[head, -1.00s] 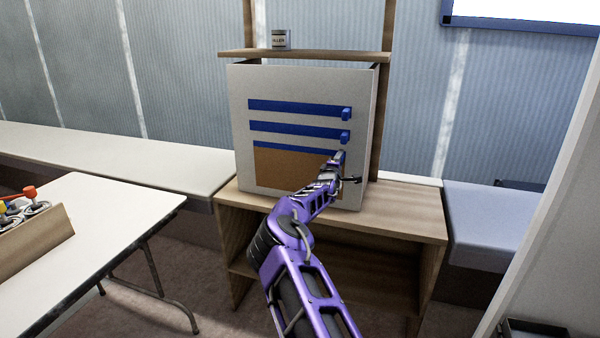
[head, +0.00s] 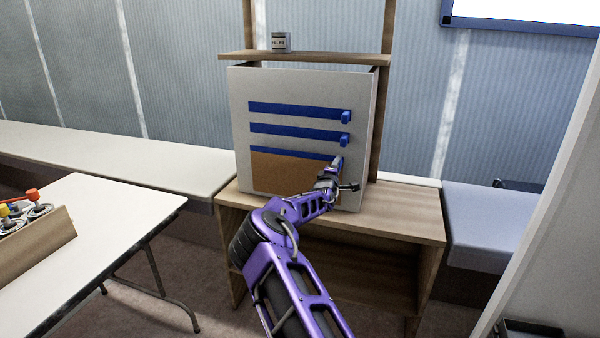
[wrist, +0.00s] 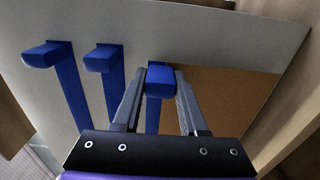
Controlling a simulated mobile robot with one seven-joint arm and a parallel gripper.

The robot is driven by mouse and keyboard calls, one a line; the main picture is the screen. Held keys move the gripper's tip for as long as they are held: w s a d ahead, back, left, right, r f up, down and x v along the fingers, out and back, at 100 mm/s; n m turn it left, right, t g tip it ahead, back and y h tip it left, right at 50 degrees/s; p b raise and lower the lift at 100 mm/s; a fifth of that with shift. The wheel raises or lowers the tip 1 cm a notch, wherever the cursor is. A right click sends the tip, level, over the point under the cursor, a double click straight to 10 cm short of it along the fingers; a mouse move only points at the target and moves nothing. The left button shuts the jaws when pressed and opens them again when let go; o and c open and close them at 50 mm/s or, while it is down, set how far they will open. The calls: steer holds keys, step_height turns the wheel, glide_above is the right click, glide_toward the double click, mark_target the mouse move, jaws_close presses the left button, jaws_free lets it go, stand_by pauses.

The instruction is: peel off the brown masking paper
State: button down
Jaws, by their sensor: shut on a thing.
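The brown masking paper (head: 285,173) lies flat on the lower front of a pale upright panel (head: 310,90). A blue tape strip (head: 290,153) runs along its top edge. Two more blue strips, the top one (head: 290,109) and the middle one (head: 290,131), cross the panel above, each with a tab at its right end. My gripper (head: 339,163) is at the right end of the lowest strip. In the wrist view my gripper (wrist: 160,78) is shut on that strip's blue tab (wrist: 160,82). The brown paper (wrist: 220,95) is beside it; its lower right part is hidden by my arm in the head view.
The panel stands on a wooden bench unit (head: 405,210). A small tin (head: 280,41) sits on the shelf above. A white folding table (head: 110,215) with a wooden tray (head: 40,245) is at left. A pale wall edge (head: 550,190) rises at right.

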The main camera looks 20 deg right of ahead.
steer(key=p+v, duration=0.1)
steer(key=v, duration=0.7)
steer(key=shift+p, duration=0.35)
steer(key=shift+a, duration=0.1)
